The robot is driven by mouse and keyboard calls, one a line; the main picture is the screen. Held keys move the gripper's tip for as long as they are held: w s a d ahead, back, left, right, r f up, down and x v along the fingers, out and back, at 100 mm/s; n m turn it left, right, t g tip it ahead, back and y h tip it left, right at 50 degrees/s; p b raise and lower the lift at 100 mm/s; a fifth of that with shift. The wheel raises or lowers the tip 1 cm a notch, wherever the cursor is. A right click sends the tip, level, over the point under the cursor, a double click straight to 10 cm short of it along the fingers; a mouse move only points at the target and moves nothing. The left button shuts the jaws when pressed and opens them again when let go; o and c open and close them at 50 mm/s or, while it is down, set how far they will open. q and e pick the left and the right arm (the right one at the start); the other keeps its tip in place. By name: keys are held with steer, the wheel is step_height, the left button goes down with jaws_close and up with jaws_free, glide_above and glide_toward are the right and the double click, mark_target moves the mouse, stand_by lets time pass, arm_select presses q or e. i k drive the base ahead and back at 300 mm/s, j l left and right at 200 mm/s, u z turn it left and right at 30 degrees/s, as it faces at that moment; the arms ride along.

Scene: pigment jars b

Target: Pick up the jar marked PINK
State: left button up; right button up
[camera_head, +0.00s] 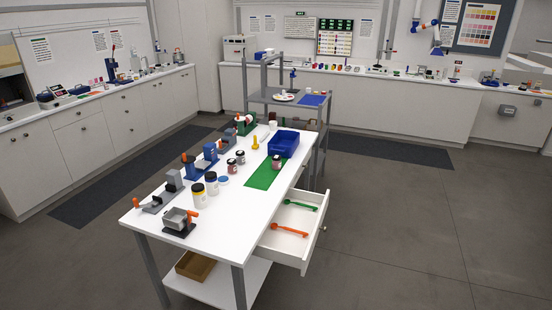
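Several jars stand on the white table. A small dark-lidded jar (277,163) with a reddish label stands on the green mat (262,178). Two similar small jars stand close together left of the mat: a nearer jar (232,167) and a farther jar (240,158). Two larger dark-lidded jars stand nearer the front left: one jar with a yellow band (199,197) and one pale jar (211,184). The lettering is too small to read, so I cannot tell which jar is marked PINK. Neither of my grippers is in view.
A blue bin (284,144) sits at the table's far end. Several bench tools line its left side. An open drawer (290,232) with a green spoon (301,204) and an orange spoon (289,230) juts out right. A grey cart (316,118) stands behind. Floor at right is clear.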

mark_target(276, 160)
steer(key=i+l+u, duration=0.3)
steer(key=i+l, duration=0.65)
steer(key=i, duration=0.15)
